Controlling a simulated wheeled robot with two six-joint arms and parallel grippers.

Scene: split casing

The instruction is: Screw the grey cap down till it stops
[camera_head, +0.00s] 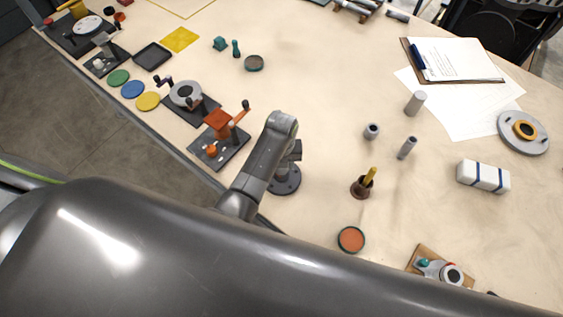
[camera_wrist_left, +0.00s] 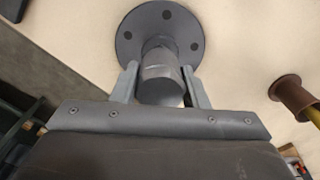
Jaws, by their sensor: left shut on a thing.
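The grey cap (camera_wrist_left: 162,84) is a cylinder between the two fingers of my left gripper (camera_wrist_left: 162,88) in the left wrist view. The gripper is shut on it. The cap sits above a dark round flanged base (camera_wrist_left: 130,42) with several bolt holes. I cannot tell how far the cap is down. In the head view the base (camera_head: 287,184) shows beside my left arm, near the table's front edge, and the arm hides part of it and the cap. My right gripper is not in view.
A brown cup with a yellow stick (camera_head: 362,188) stands to the right. An orange round dish (camera_head: 351,239) lies nearer. A fixture with an orange block (camera_head: 219,123) stands left of my arm. Grey cylinders (camera_head: 407,147) stand further right. The table's middle is clear.

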